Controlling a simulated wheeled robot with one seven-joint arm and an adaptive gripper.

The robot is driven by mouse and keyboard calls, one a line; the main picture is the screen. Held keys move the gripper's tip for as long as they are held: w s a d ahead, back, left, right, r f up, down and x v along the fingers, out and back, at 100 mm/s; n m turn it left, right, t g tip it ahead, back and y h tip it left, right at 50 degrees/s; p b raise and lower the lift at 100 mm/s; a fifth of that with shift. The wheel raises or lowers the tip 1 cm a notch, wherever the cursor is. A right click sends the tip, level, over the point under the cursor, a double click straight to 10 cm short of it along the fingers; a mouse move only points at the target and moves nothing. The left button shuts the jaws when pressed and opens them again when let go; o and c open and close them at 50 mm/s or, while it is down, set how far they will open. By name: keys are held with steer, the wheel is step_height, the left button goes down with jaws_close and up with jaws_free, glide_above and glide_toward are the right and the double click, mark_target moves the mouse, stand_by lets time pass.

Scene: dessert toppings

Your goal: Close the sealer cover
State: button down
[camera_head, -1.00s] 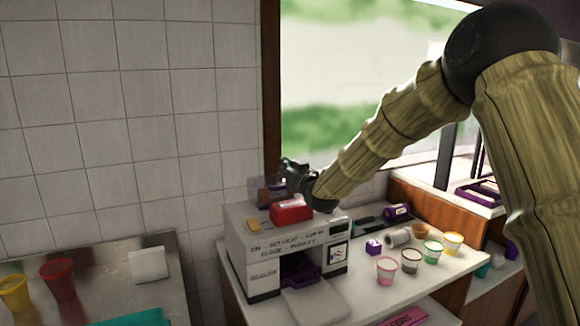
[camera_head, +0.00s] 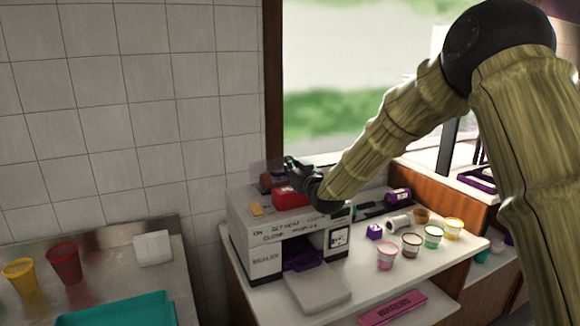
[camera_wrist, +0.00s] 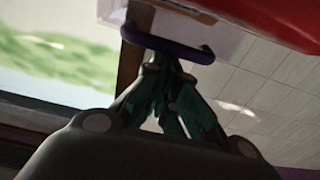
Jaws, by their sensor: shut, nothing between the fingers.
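The sealer (camera_head: 264,262) is a white boxy machine with printed lettering on its front, standing on the counter. A red block (camera_head: 290,196) sits on its top; a large red surface (camera_wrist: 275,18) also fills the upper right of the wrist view. A raised, partly see-through panel, apparently the cover (camera_head: 262,172), stands behind the top. My gripper (camera_head: 290,163) is above the red block, beside that panel. In the wrist view, my shut, empty fingers (camera_wrist: 164,66) are at a dark purple bar handle (camera_wrist: 165,46); whether they touch it is unclear.
Several colored cups (camera_head: 411,244) stand on the counter right of the sealer. A white slab (camera_head: 318,288) lies in front of it. A metal table (camera_head: 110,262) at left holds cups and a teal tray (camera_head: 120,311). A window is behind my arm.

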steer(key=shift+s+d+f+b, duration=0.1)
steer(key=shift+s+f+b, duration=0.2)
steer(key=shift+f, duration=0.15)
steer(key=shift+s+d+f+b, duration=0.1)
steer(key=shift+s+f+b, duration=0.15)
steer(key=shift+f, duration=0.2)
